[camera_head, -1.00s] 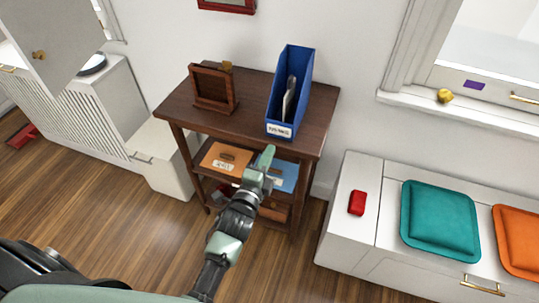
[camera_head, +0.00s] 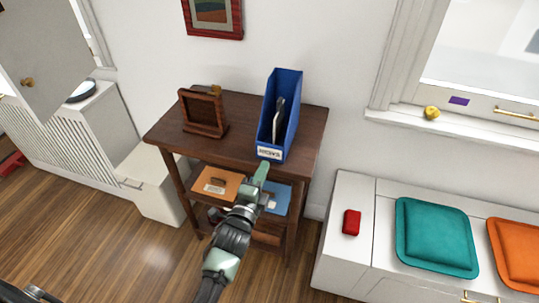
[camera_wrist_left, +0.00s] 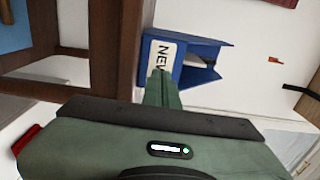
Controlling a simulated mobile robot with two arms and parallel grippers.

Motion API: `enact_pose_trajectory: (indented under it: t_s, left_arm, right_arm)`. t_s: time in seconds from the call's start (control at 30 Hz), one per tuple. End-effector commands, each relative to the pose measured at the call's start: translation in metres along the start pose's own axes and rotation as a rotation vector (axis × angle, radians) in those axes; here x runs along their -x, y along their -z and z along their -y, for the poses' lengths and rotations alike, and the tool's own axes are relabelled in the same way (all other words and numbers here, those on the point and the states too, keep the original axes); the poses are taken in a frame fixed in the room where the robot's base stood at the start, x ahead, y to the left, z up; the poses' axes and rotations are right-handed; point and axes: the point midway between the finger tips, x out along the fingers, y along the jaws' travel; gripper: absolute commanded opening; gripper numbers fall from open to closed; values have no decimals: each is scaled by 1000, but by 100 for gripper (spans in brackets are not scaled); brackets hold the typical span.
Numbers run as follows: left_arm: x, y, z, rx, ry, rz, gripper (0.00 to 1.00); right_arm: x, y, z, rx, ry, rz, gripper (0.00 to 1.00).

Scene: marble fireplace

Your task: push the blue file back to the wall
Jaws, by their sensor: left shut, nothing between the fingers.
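The blue file (camera_head: 279,118) stands upright on the dark wooden table (camera_head: 238,140), its labelled front near the table's front edge and its tall back toward the wall. Grey papers show inside it. My left gripper (camera_head: 262,172) is shut and empty, its tip just in front of and below the file's label. In the left wrist view the blue file (camera_wrist_left: 188,55) lies right beyond my left fingertips (camera_wrist_left: 162,85), which overlap its white label. I cannot tell whether they touch. My right gripper is not in view.
A wooden frame (camera_head: 203,112) stands on the table left of the file. On the shelf below are an orange box (camera_head: 216,183) and a blue one (camera_head: 278,199). A white bench (camera_head: 345,260) with a red object (camera_head: 351,222) and cushions is at right.

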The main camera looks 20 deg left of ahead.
Motion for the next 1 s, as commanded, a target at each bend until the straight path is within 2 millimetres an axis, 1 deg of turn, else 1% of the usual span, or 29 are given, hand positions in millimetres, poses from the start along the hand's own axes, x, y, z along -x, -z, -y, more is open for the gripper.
enact_pose_trajectory:
  t_s: [1.0]
  left_arm:
    - [-72,-1,-1,0,1,0,0]
  right_arm:
    - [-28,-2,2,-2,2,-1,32]
